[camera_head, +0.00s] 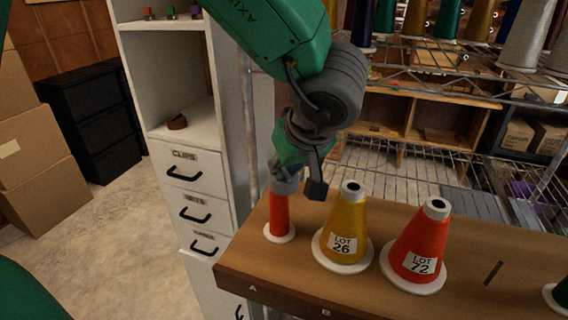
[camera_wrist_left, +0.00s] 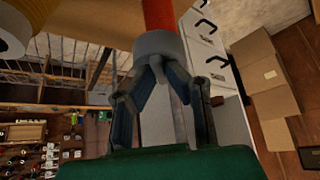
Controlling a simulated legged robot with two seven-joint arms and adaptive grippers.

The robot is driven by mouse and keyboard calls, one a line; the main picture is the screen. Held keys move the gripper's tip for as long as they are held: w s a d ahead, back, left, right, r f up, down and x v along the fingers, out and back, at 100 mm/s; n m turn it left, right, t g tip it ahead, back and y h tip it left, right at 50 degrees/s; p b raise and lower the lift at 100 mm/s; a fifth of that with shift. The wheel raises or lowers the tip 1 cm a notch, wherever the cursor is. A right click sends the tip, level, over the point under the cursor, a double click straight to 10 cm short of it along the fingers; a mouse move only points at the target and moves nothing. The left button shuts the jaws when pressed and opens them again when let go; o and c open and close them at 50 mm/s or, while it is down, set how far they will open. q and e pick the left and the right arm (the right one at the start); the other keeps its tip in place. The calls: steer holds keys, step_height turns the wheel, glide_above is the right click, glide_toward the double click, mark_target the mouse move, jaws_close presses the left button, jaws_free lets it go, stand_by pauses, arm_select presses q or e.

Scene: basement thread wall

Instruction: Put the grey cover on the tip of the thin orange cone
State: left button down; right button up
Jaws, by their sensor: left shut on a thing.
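The thin orange cone (camera_head: 279,216) stands upright on a white round base at the left end of the wooden shelf board. The grey cover (camera_head: 284,187) is at its top, in line with it. My left gripper (camera_head: 291,172) comes down from above and is shut on the grey cover. In the left wrist view, the fingers (camera_wrist_left: 165,70) press on the grey cover (camera_wrist_left: 158,44), and the orange cone (camera_wrist_left: 158,14) runs out beyond it with no gap showing. How far the cover goes over the tip is hidden. My right gripper is in neither view.
A yellow cone (camera_head: 345,236) marked LOT 26 and a wider orange cone (camera_head: 420,252) marked LOT 72 stand to the right on the board (camera_head: 330,285). A white drawer cabinet (camera_head: 190,190) is at the left. Wire racks with thread cones stand behind.

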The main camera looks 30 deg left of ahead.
arm_select(q)
steer(key=shift+d+f, duration=0.1)
steer(key=shift+f, duration=0.15)
steer(key=shift+s+a+f, duration=0.15)
steer(key=shift+a, duration=0.4)
steer(key=shift+s+a+f, duration=0.1)
steer(key=shift+s+a, duration=0.05)
steer(key=shift+a, duration=0.35)
steer(key=shift+d+p, duration=0.4)
steer(key=shift+p, duration=0.15)
steer(key=shift+a, duration=0.15)
steer(key=shift+a, duration=0.3)
steer(key=c, duration=1.5)
jaws_free()
steer(key=shift+w+d, duration=0.1)
steer(key=shift+c, duration=0.2)
steer(key=shift+r, duration=0.1)
